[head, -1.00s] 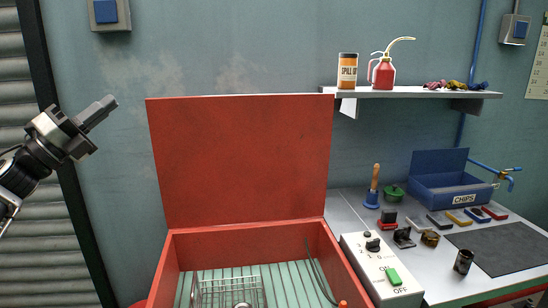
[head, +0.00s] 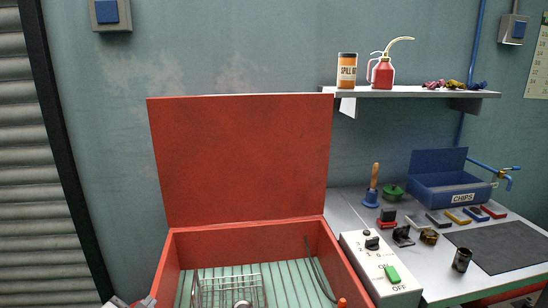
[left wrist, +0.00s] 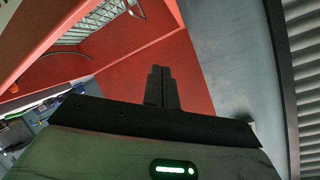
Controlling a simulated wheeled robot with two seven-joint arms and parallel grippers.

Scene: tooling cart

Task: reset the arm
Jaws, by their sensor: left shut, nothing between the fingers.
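My left gripper (left wrist: 161,72) is shut and empty, its two dark fingers together in the left wrist view. In the head view only a small grey part of my left arm or gripper (head: 118,301) shows at the bottom left edge, left of the red box. In the left wrist view the fingers appear in front of the box's red side and the grey wall. My right gripper is in neither view.
The red box (head: 172,262) has its lid (head: 240,160) up and a wire basket (head: 228,292) inside. A control box (head: 372,262) stands to its right. The bench (head: 345,210) holds a blue chips bin (head: 450,190) and small parts. A shelf (head: 415,94) hangs above.

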